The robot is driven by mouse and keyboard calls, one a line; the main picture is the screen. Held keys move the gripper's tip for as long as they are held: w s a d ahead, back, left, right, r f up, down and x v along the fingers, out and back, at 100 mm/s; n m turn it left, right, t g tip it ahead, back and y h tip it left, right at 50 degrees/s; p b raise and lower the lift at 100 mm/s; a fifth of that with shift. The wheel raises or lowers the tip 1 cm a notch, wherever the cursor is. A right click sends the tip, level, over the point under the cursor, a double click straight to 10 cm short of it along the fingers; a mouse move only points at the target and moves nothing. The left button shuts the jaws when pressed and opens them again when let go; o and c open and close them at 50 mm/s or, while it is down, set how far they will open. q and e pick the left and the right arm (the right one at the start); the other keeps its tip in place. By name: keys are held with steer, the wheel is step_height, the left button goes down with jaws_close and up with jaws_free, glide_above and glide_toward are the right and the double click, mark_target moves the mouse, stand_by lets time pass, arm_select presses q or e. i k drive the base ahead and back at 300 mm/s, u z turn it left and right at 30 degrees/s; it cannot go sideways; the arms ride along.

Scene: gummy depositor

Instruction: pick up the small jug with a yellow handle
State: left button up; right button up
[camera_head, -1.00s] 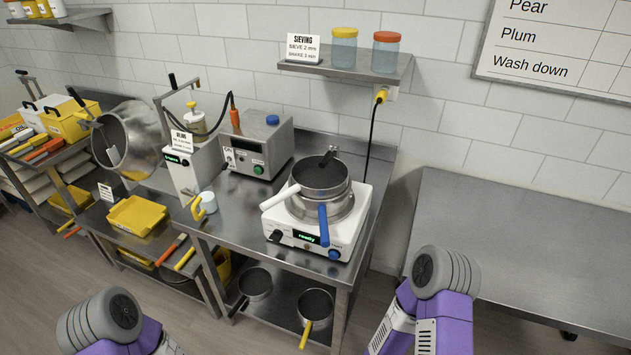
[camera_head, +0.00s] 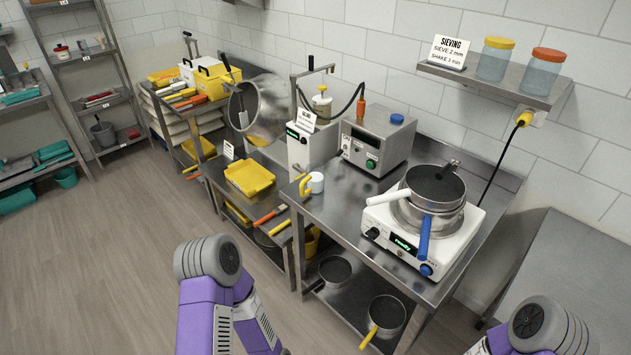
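The small white jug (camera_head: 316,183) stands on the steel table near its left front edge, with its yellow handle facing left. It looks upright. Parts of my two purple arms show at the bottom of the head view, one left of centre and one at the lower right. Neither gripper is in view, and nothing of mine is near the jug.
The steel table (camera_head: 350,212) also bears a hotplate (camera_head: 408,246) with stacked pans and a grey control box (camera_head: 371,146). A yellow tray (camera_head: 249,178) lies on the lower table to the left. Pans rest on the shelf below. Open floor (camera_head: 100,270) lies at left.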

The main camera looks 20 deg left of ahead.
mark_target(314, 179)
steer(key=u, duration=1.75)
steer(key=i, duration=2.45)
steer(key=z, duration=3.3)
